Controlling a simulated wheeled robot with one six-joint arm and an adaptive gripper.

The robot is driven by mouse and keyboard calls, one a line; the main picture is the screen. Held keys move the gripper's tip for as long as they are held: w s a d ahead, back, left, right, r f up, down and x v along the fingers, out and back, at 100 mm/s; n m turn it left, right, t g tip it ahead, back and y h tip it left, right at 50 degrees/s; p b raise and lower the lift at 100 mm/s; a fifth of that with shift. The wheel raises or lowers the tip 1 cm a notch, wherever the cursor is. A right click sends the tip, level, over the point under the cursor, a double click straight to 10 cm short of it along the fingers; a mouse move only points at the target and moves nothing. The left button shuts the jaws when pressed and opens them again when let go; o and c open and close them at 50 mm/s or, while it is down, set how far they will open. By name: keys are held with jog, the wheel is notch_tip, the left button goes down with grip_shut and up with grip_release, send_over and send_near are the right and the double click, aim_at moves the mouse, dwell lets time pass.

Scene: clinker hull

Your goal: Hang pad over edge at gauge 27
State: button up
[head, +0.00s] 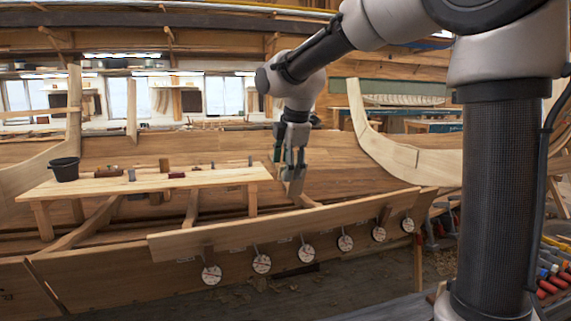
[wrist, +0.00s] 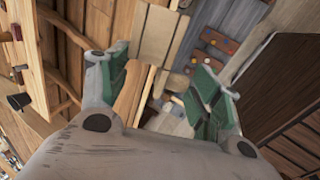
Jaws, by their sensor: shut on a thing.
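My gripper (head: 291,163) hangs fingers-down over the hull, behind the upper plank edge (head: 300,217). Several round white gauges (head: 306,253) hang along the outside of the plank. Their numbers are too small to read, so I cannot tell which is 27.
A plank bench (head: 90,187) at left carries a dark bucket (head: 65,169) and several small blocks, one dark red (head: 177,175). A curved frame timber (head: 372,135) rises behind at right. Clamps and coloured tools (head: 550,285) lie at lower right. Space above the plank edge is clear.

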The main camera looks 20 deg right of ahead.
send_near(281, 217)
jog(key=x, duration=0.4)
jog(key=s+x, duration=0.1)
jog(key=x, duration=0.1)
jog(key=shift+w+a+f, duration=0.1)
jog(key=shift+a+f, duration=0.1)
jog(key=shift+f, duration=0.15)
jog(key=shift+x, duration=1.1)
jog(key=shift+f, duration=0.1)
jog(key=o, duration=1.1)
jog(key=v, duration=1.2)
jog(key=shift+w, duration=0.1)
